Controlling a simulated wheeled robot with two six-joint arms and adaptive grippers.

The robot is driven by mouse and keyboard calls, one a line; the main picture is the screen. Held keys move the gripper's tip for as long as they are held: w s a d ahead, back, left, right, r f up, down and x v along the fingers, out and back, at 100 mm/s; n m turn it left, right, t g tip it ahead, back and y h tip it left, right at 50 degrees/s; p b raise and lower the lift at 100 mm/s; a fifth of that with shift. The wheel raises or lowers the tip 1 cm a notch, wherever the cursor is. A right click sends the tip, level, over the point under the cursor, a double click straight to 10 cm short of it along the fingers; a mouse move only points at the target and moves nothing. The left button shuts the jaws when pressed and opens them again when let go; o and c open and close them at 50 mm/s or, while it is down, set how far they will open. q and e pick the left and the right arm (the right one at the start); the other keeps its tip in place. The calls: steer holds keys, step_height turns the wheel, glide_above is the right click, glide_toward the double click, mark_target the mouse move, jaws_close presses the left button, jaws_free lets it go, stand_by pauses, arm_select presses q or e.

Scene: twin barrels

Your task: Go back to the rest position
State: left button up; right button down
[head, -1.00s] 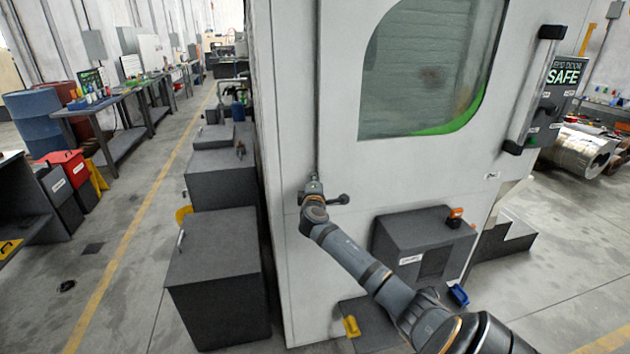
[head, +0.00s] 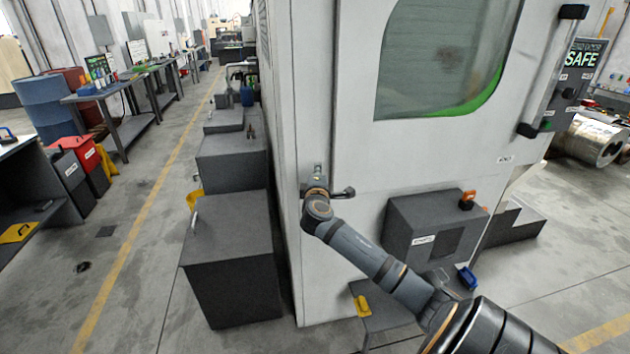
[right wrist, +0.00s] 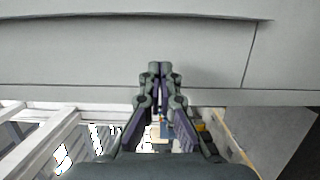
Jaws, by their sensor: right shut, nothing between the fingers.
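My right gripper (head: 318,172) is in front of the light grey machine panel (head: 345,140), near its left edge. The right arm reaches up to it from the lower right of the head view. In the right wrist view the fingers (right wrist: 160,68) are together at the tips, with nothing between them. A grey panel (right wrist: 90,55) lies beyond the fingertips there; I cannot tell whether they touch it. My left gripper shows in neither view.
A dark grey box (head: 435,228) juts from the machine's lower front. Dark cabinets (head: 232,255) stand along the machine's left side. An aisle with a yellow floor line (head: 150,205) is open further left. Workbenches (head: 125,92) line the far side.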

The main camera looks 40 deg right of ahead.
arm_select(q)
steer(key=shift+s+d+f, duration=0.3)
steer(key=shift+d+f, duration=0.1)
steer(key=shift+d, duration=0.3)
arm_select(e)
steer(key=v, duration=0.3)
steer(key=shift+s+a, duration=0.2)
